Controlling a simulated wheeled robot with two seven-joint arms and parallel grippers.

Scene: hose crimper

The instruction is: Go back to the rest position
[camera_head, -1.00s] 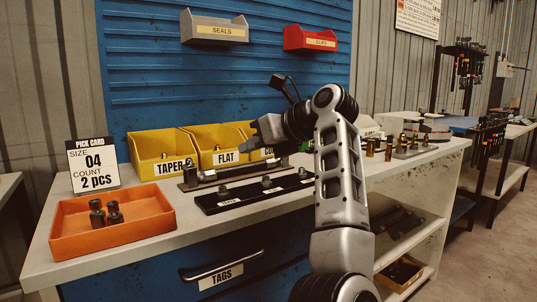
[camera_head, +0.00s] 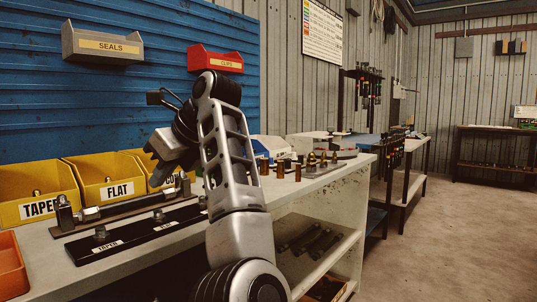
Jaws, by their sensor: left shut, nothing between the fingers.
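My left arm rises from the bottom centre of the head view and bends at the top. Its left gripper (camera_head: 156,163) points left and down, shut and empty, in front of the back of the workbench (camera_head: 335,176). It appears above the metal rod fixture (camera_head: 120,208) and overlaps the yellow bins in the picture. I cannot tell how far above the fixture it is. My right gripper is out of view.
Yellow bins TAPER (camera_head: 35,192) and FLAT (camera_head: 104,182) stand at the back. A black labelled strip (camera_head: 130,236) lies in front. An orange tray (camera_head: 10,268) is cut off at left. Brass fittings (camera_head: 281,168) stand right of my arm. Open floor (camera_head: 450,230) lies right.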

